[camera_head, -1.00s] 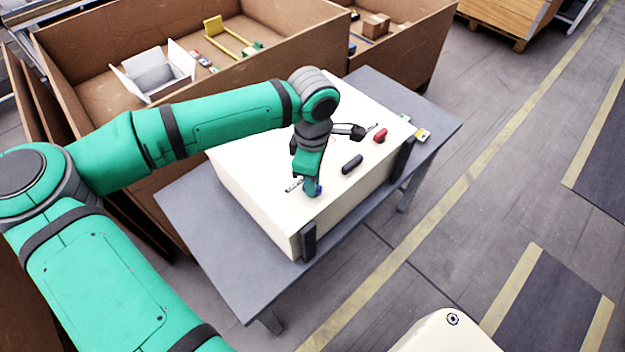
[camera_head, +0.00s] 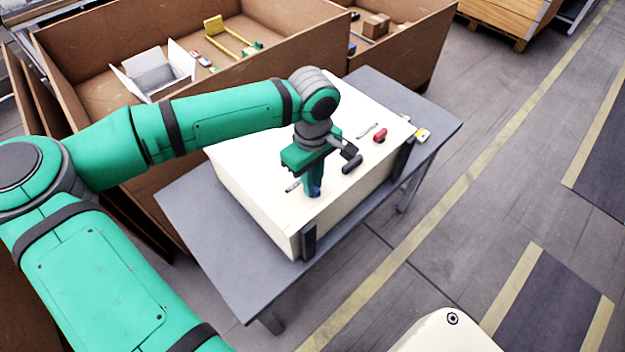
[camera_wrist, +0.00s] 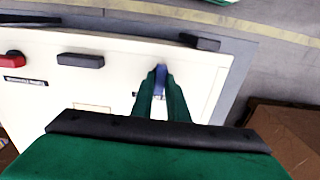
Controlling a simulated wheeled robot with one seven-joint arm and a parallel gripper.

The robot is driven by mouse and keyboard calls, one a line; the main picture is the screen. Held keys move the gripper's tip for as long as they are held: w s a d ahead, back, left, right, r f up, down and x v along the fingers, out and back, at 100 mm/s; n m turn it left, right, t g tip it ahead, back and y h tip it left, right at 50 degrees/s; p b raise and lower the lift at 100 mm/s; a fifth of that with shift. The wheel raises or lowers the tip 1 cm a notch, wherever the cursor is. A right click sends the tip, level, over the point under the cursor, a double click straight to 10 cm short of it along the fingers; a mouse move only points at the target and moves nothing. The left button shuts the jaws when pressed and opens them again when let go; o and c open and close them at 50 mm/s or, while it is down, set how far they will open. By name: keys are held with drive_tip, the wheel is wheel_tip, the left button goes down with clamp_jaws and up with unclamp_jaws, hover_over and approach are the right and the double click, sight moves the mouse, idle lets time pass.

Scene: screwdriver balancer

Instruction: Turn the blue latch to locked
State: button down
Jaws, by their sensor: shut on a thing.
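The blue latch (camera_wrist: 161,78) shows at the tips of my gripper in the wrist view, near the edge of the white box. My gripper (camera_wrist: 160,92) is shut on it, with a green finger on each side. In the head view only a small part of the blue latch (camera_head: 316,191) shows below my gripper (camera_head: 313,190), on top of the white box near its front left end. The fingers hide most of the latch. I cannot read any lock marking by it.
The white box (camera_head: 240,190) stands on a grey table (camera_head: 205,220). A black handle (camera_head: 352,164) and a red latch (camera_head: 380,136) sit to the right on its top. Brown bins (camera_head: 90,40) stand behind.

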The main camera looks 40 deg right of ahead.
drive_tip(key=shift+d, duration=0.1)
drive_tip(key=c, duration=1.7)
unclamp_jaws()
wheel_tip(320, 180, up, 11)
drive_tip(key=shift+f, duration=0.1)
